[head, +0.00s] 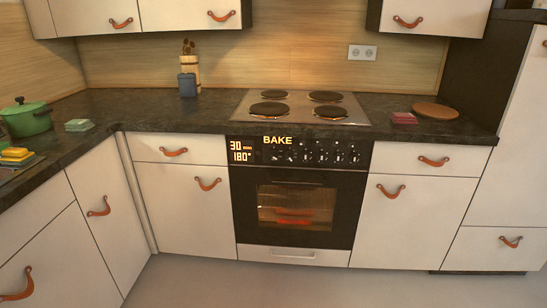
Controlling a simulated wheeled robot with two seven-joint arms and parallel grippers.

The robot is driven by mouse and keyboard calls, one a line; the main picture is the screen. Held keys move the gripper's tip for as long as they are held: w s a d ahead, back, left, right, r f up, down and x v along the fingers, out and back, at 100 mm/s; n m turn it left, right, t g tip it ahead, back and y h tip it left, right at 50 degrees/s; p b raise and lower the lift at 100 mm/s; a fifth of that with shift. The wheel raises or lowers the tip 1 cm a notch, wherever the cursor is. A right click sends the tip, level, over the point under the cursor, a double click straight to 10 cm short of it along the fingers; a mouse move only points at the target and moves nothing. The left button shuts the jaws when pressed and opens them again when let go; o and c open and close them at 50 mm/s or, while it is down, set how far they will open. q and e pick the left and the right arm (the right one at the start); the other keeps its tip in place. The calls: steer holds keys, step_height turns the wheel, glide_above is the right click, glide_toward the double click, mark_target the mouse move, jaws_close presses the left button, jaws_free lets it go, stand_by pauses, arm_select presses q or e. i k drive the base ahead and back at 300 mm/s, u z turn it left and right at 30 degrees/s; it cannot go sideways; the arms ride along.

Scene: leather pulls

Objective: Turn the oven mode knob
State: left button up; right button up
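The black oven (297,207) is built into the counter front at the middle of the head view, with its door shut and an orange glow inside. Its control panel (300,152) carries several small dark knobs in a row on the right part. Lit text on the panel reads "BAKE", with "30" and "180°" at its left. The knobs are too small to tell which one is the mode knob or where it points. Neither of my grippers is in view.
A cooktop (301,108) with several dark plates lies above the oven. A round wooden board (435,111) and a red stack (404,118) lie right of it. A green pot (27,118) stands far left. The floor (260,288) ahead is clear.

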mark_target(274, 154)
steer(key=z, duration=0.05)
steer(key=k, duration=0.5)
steer(key=u, duration=0.95)
steer(key=i, duration=2.25)
steer(key=z, duration=0.95)
